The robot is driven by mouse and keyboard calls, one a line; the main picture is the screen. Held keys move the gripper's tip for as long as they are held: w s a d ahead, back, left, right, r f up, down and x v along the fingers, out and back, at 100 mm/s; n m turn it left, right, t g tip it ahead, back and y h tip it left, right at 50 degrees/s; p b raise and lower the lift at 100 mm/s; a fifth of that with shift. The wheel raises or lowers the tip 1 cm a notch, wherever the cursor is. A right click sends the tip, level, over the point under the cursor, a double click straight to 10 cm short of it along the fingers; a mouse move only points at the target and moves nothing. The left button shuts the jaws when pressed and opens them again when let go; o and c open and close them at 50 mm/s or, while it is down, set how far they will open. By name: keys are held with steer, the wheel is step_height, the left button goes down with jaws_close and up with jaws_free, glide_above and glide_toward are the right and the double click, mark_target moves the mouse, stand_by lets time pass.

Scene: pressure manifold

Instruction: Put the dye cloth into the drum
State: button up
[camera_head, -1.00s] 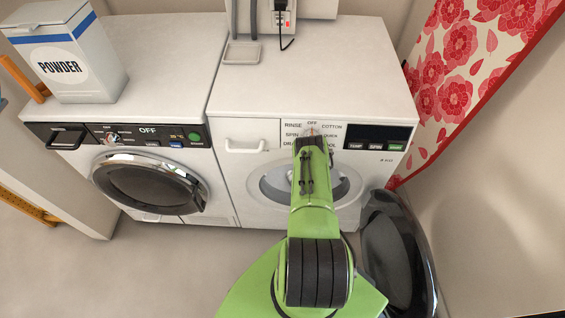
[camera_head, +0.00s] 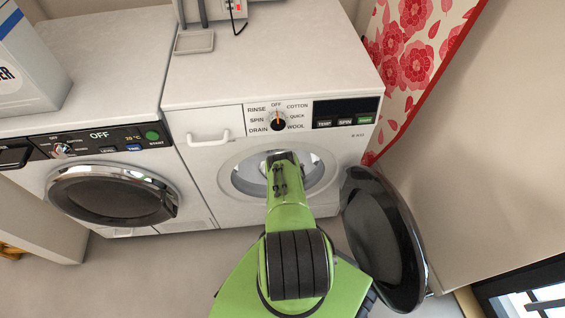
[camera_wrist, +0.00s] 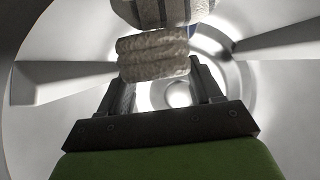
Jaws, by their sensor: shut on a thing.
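The drum (camera_wrist: 275,95) fills the wrist view as a pale, shiny bowl; in the head view its open round mouth (camera_head: 318,170) is in the front of the right-hand machine. My gripper (camera_wrist: 163,82) is shut on a folded, rough, greyish cloth (camera_wrist: 153,55), which I take for the dye cloth. The cloth is at the fingertips, with drum walls around it. In the head view my green arm reaches into the mouth and hides the gripper and cloth.
The round dark door (camera_head: 385,240) stands open at right. The left machine's door (camera_head: 112,195) is shut. A floral curtain (camera_head: 415,60) hangs at right.

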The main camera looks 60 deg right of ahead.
steer(key=shift+f, duration=0.35)
steer(key=o, duration=1.1)
steer(key=shift+c, duration=0.2)
steer(key=shift+r, duration=0.3)
steer(key=p+v, duration=0.6)
steer(key=v, duration=0.6)
steer(key=shift+r+p, duration=0.3)
steer(key=shift+p, duration=0.05)
steer(key=shift+a, duration=0.1)
